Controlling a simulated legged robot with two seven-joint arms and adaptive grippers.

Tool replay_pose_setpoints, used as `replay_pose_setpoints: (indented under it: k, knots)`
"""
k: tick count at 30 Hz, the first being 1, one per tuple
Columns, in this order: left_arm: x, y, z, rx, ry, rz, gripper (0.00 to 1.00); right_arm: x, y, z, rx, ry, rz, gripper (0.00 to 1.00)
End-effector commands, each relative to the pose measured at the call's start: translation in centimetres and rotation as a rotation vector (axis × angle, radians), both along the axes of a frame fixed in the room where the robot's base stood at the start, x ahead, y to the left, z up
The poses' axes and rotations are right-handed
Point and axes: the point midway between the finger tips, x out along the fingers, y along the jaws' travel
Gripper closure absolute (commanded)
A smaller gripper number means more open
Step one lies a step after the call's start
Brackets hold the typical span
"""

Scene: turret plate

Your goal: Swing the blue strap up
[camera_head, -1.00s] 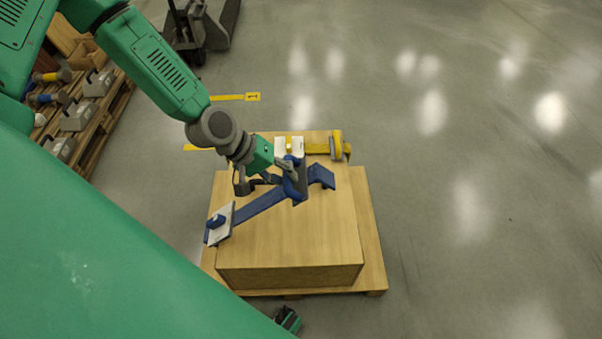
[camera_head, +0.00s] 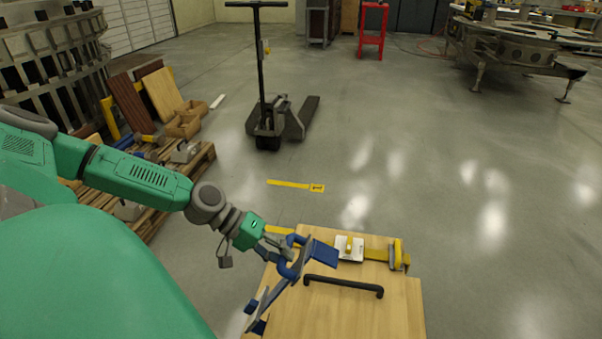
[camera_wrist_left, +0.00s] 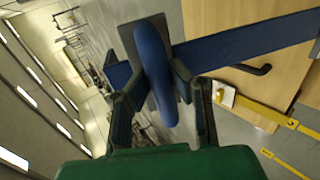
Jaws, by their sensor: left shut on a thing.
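The blue strap (camera_head: 325,255) is a long flat bar with a raised rounded blue handle (camera_wrist_left: 154,72). It stands tilted over the left side of the wooden box (camera_head: 385,315), its lower end near the box's left edge. My left gripper (camera_head: 287,256) is shut on the handle; the wrist view shows a finger on each side of it. The flat blue bar also runs to the upper right in the wrist view (camera_wrist_left: 250,40). My arm and gripper hide part of the strap. My right gripper is not in view.
A black handle (camera_head: 343,286) is fixed on the box top. A yellow strap (camera_head: 375,254) with a white plate (camera_head: 350,247) lies along the far edge. A pallet jack (camera_head: 268,120) stands behind, and a loaded pallet (camera_head: 190,165) at left.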

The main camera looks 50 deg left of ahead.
Motion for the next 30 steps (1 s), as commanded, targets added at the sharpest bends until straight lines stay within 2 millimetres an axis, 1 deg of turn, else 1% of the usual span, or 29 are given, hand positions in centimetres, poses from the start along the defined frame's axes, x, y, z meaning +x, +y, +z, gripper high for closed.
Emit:
replay_pose_setpoints:
  k: [1,11,17,20,23,27,30]
  knots:
    - [-0.6,1.3,-0.4,-0.011,0.0,0.017,1.0,0.0,0.0,0.2,0.0,0.0,0.0,0.6]
    - [-3.6,5.8,0.1,-0.115,-0.07,0.015,1.0,0.0,0.0,0.4,0.0,0.0,0.0,0.6]
    - [-6.1,9.3,-0.1,-0.195,-0.123,0.015,1.0,0.0,0.0,-0.2,0.0,0.0,0.0,0.6]
    - [-7.7,11.6,-0.4,-0.247,-0.159,0.014,1.0,0.0,0.0,-0.9,0.0,0.0,0.0,0.6]
    - [-9.6,14.4,-1.2,-0.31,-0.2,0.013,1.0,0.0,0.0,-2.1,0.0,0.0,0.0,0.6]
    - [-12.2,18.4,-2.6,-0.404,-0.265,0.01,1.0,0.0,0.0,-4.4,0.0,0.0,0.0,0.6]
    - [-14.0,20.8,-3.5,-0.4,-0.259,0.006,1.0,0.0,0.0,-5.9,0.0,0.0,0.0,0.6]
